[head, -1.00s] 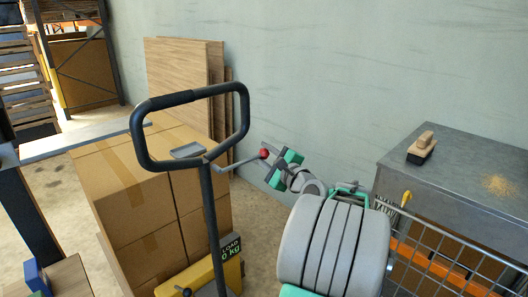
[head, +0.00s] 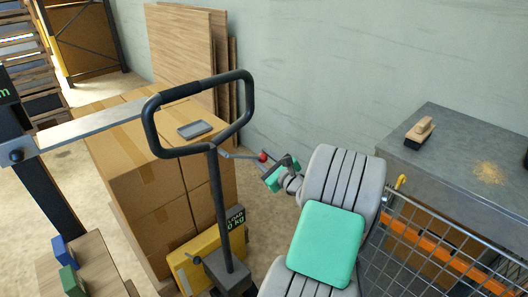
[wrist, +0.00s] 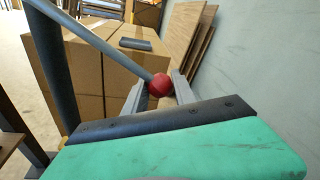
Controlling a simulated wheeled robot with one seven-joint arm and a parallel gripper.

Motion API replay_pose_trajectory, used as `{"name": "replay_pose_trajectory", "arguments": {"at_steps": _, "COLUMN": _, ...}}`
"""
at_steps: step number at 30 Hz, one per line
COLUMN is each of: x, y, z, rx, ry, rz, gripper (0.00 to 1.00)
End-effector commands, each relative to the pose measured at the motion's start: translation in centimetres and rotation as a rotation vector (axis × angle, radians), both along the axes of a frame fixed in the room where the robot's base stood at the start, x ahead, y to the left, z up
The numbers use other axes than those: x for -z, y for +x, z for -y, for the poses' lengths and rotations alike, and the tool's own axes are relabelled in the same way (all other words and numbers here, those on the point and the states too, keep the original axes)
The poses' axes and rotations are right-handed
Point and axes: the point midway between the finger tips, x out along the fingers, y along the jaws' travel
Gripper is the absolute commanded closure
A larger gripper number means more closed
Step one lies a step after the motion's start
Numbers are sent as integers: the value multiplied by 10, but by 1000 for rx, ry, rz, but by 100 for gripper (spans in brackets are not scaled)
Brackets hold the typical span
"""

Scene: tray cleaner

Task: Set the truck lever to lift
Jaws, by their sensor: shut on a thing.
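The pallet truck's black loop handle (head: 243,108) stands on a dark upright pole (head: 221,205), in front of stacked boxes. A thin grey lever (head: 238,155) runs from near the pole's top to a red knob (head: 262,157), at a slight downward slope to the right. My gripper (head: 266,164) reaches the knob from the lower right and is shut on it. In the wrist view the red knob (wrist: 160,85) sits between my two grey fingers, with the lever (wrist: 95,38) running to the upper left. Lever position markings are not readable.
Cardboard boxes (head: 150,180) stand behind the truck, with wooden boards (head: 183,55) against the wall. A metal bench (head: 455,150) holds a brush (head: 420,131). A wire mesh cart (head: 440,245) is at the lower right. A load display (head: 236,218) shows on the truck.

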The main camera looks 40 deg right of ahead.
Motion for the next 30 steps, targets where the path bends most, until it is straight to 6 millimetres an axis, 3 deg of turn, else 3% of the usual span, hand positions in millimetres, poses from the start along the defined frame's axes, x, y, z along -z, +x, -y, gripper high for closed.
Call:
{"name": "replay_pose_trajectory", "arguments": {"at_steps": 11, "x": 4, "y": 0, "z": -2, "rx": -3, "ry": 12, "rz": -4, "gripper": 100}}
{"name": "replay_pose_trajectory", "arguments": {"at_steps": 12, "x": 4, "y": 0, "z": -2, "rx": -3, "ry": 12, "rz": -5, "gripper": 65}}
{"name": "replay_pose_trajectory", "arguments": {"at_steps": 19, "x": 3, "y": 0, "z": -2, "rx": -1, "ry": 10, "rz": -3, "gripper": 46}}
{"name": "replay_pose_trajectory", "arguments": {"at_steps": 26, "x": 2, "y": -1, "z": -1, "rx": -1, "ry": 8, "rz": -2, "gripper": 46}}
{"name": "replay_pose_trajectory", "arguments": {"at_steps": 30, "x": 1, "y": -14, "z": -1, "rx": 3, "ry": 7, "rz": -3, "gripper": 46}}
